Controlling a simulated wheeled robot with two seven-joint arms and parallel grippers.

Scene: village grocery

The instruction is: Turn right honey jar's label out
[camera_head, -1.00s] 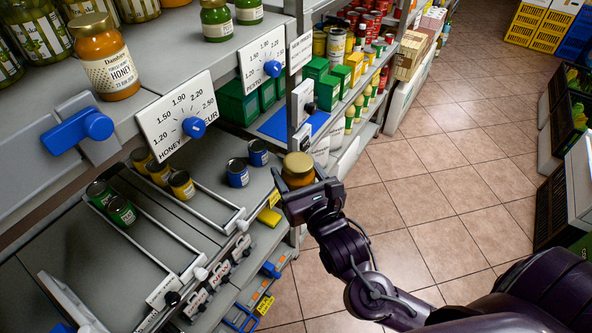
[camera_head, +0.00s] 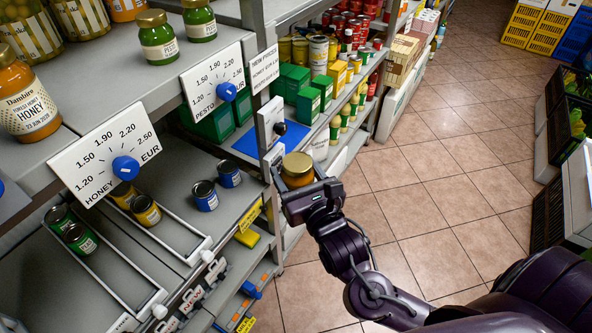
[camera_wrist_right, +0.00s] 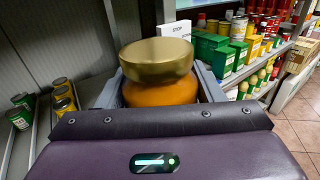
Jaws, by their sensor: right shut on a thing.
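My right gripper (camera_head: 308,192) is shut on a honey jar (camera_head: 297,172) with a gold lid and amber contents, held upright in front of the shelves. In the right wrist view the gold lid (camera_wrist_right: 157,62) and the amber body (camera_wrist_right: 160,93) show between the fingers. No label on this jar shows in either view; its lower part is hidden by the gripper. Another honey jar (camera_head: 27,105) stands on the upper shelf at the far left, cut by the picture edge, with its HONEY label facing out. My left gripper is not in view.
A honey price card with a blue knob (camera_head: 125,168) hangs on the shelf edge, and a pesto price card (camera_head: 212,80) hangs beyond it. Green pesto jars (camera_head: 157,38) stand on the upper shelf. Small cans (camera_head: 204,195) stand below. The tiled aisle (camera_head: 430,180) is clear.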

